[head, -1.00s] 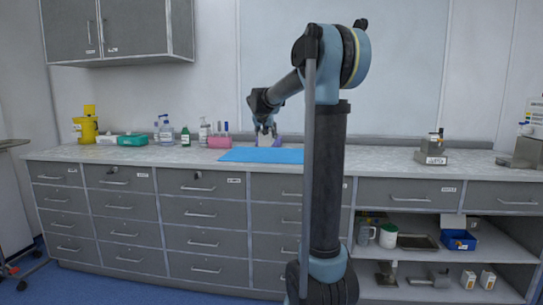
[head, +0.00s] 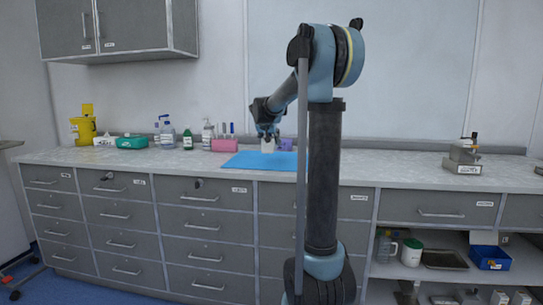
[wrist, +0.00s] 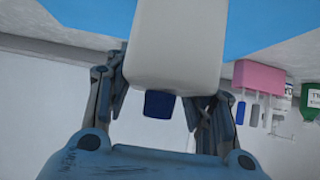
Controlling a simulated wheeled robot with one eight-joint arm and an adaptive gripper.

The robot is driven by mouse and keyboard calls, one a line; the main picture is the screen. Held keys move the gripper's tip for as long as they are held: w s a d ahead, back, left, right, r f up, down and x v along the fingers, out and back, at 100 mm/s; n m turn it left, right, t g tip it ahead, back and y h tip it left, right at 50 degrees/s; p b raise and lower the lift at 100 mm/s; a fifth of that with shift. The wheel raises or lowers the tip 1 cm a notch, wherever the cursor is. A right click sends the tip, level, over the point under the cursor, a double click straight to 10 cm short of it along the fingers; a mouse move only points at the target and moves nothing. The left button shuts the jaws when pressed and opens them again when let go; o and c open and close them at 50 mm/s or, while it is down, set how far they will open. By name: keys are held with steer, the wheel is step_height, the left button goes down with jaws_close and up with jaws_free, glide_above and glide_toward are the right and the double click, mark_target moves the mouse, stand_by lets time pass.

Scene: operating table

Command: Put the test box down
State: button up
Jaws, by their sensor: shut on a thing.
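A white box (wrist: 175,40), which I take for the test box, is between the fingers of my gripper (wrist: 165,92). A dark blue part (wrist: 159,104) shows at its end in the wrist view. In the head view the box is a small white shape (head: 267,146) under my gripper (head: 267,134), over the back part of the blue mat (head: 255,161). It looks roughly upright. I cannot tell whether its bottom touches the mat.
A pink rack (head: 225,146) stands left of the mat, with several bottles beside it. A purple item (head: 286,144) is close to the right of the box. A grey device (head: 463,157) stands far right on the counter (head: 400,176). The front of the mat is clear.

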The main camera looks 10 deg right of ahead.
mark_target(271, 150)
steer(key=shift+d+f, duration=0.2)
steer(key=shift+f, duration=0.35)
steer(key=shift+d+f, duration=0.15)
steer(key=shift+f, duration=2.4)
steer(key=o, duration=1.3)
steer(key=shift+o, duration=0.2)
steer(key=v, duration=1.2)
